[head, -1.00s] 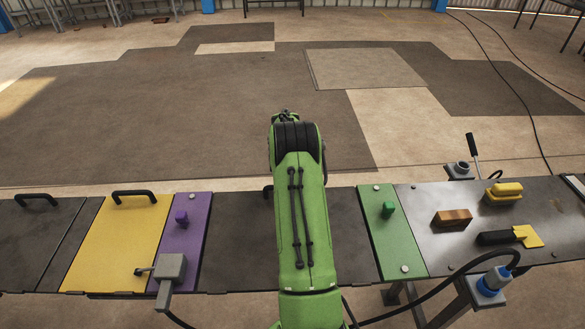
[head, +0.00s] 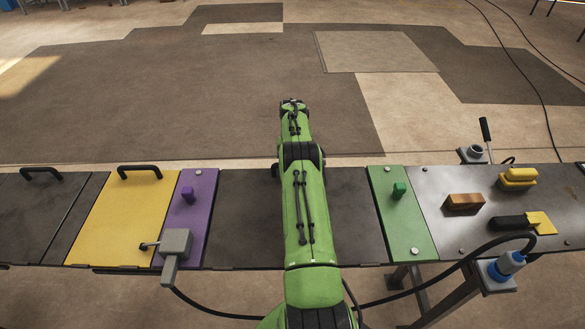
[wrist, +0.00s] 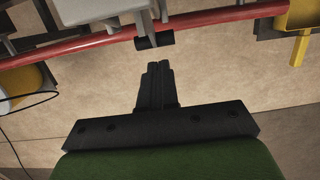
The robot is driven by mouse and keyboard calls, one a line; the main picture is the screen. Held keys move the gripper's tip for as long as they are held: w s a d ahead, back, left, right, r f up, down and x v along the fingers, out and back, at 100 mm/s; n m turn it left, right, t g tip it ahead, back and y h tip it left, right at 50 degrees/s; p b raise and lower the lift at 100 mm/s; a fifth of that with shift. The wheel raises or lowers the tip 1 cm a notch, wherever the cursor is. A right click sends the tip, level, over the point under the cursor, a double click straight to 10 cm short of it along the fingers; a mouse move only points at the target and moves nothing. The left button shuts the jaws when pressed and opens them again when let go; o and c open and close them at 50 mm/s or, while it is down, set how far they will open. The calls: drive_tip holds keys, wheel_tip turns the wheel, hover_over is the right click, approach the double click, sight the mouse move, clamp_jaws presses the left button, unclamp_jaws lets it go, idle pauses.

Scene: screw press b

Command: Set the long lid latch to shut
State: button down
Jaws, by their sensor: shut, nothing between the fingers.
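My gripper (wrist: 158,68) is shut and empty in the wrist view. Its fingertips point at a small black bar (wrist: 154,40) on a grey bracket (wrist: 100,10), with a small gap showing between them in the picture. I cannot tell for sure which part is the long lid latch. In the head view my green arm reaches forward over the dark bench and hides its middle; my gripper cannot be made out there. A purple knob (head: 188,194) stands on a purple plate (head: 197,228), and a green knob (head: 399,189) on a green plate (head: 412,232).
A red rail (wrist: 75,44) crosses the wrist view, with a yellow part (wrist: 296,45) at right. In the head view, a yellow lid (head: 115,220) with a black handle (head: 139,168) lies left.

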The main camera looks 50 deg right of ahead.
drive_tip(key=shift+s+a+f, duration=0.15)
drive_tip(key=shift+f, duration=0.15)
drive_tip(key=shift+b, duration=0.35)
wheel_tip(320, 180, up, 10)
drive_tip(key=p, duration=0.2)
drive_tip(key=shift+p, duration=0.3)
drive_tip(key=shift+a, duration=0.1)
idle(0.6)
